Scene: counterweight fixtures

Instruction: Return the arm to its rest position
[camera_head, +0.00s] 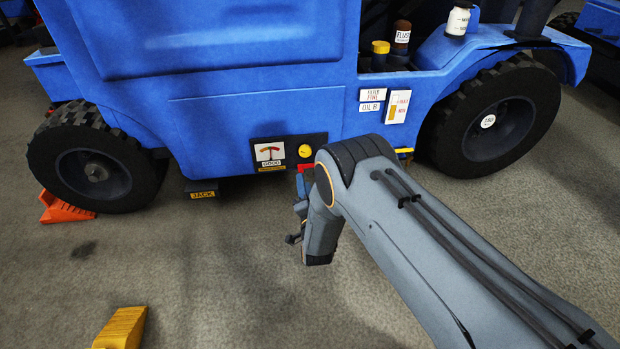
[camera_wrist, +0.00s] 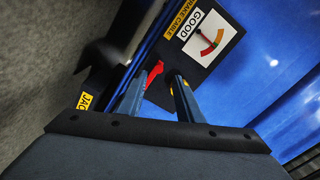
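My arm reaches from the lower right to the side of a blue vehicle (camera_head: 255,115) in the head view, its wrist bent down and to the left. My gripper (camera_wrist: 158,84) shows in the wrist view with its two fingers apart and a gap between them. A red part (camera_wrist: 153,73) of the vehicle's gauge panel (camera_wrist: 205,62) lies beyond the fingertips. Nothing is seen held. Whether a fingertip touches the panel I cannot tell. In the head view my arm hides most of the gripper and part of the red piece (camera_head: 305,168).
The panel has a gauge reading GOOD and a yellow knob (camera_head: 305,151). A JACK label (camera_head: 203,194) is low on the vehicle. An orange chock (camera_head: 66,209) sits by the left wheel (camera_head: 95,160); a yellow chock (camera_head: 121,328) is on the floor. Bottles stand upper right. Open floor lies in front.

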